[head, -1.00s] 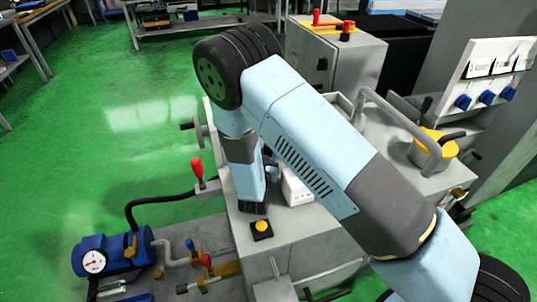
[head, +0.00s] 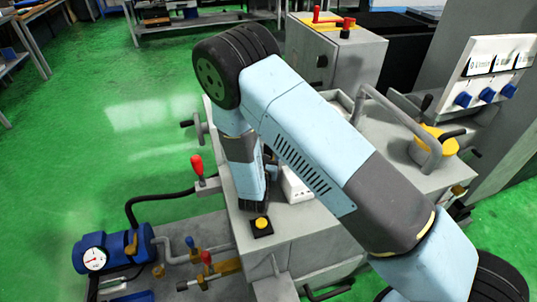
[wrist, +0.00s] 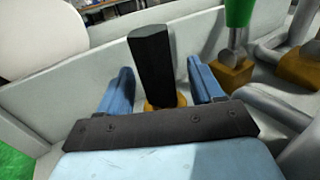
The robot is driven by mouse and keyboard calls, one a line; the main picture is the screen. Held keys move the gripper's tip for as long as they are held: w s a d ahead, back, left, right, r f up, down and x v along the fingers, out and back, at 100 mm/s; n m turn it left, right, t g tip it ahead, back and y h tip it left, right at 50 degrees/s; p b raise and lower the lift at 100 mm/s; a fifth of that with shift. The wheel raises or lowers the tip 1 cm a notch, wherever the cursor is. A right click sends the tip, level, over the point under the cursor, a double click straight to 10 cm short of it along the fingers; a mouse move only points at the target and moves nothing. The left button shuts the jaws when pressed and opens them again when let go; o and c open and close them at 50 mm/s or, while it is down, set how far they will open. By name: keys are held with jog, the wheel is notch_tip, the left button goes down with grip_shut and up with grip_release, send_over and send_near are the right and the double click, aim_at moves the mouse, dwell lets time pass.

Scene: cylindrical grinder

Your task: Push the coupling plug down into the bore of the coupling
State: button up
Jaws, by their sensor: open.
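In the wrist view, a dark, upright plug-like piece (wrist: 152,58) stands between the two blue fingers of my gripper (wrist: 159,76). The fingers are apart, with visible gaps on both sides of the dark piece. A brass-coloured fitting (wrist: 166,103) shows at its foot, partly hidden by the gripper's dark front bar. I cannot see a bore or how deep the piece sits. In the head view, my arm reaches down beside the grey machine top, and its fingers are not clear there.
In the wrist view, a green-handled valve (wrist: 238,30) on a brass block and grey pipes (wrist: 285,105) stand close on the right.

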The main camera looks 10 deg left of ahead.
notch_tip(320, 180, up, 10)
jog(key=shift+r, duration=0.1)
dwell(0.5)
dwell(0.4)
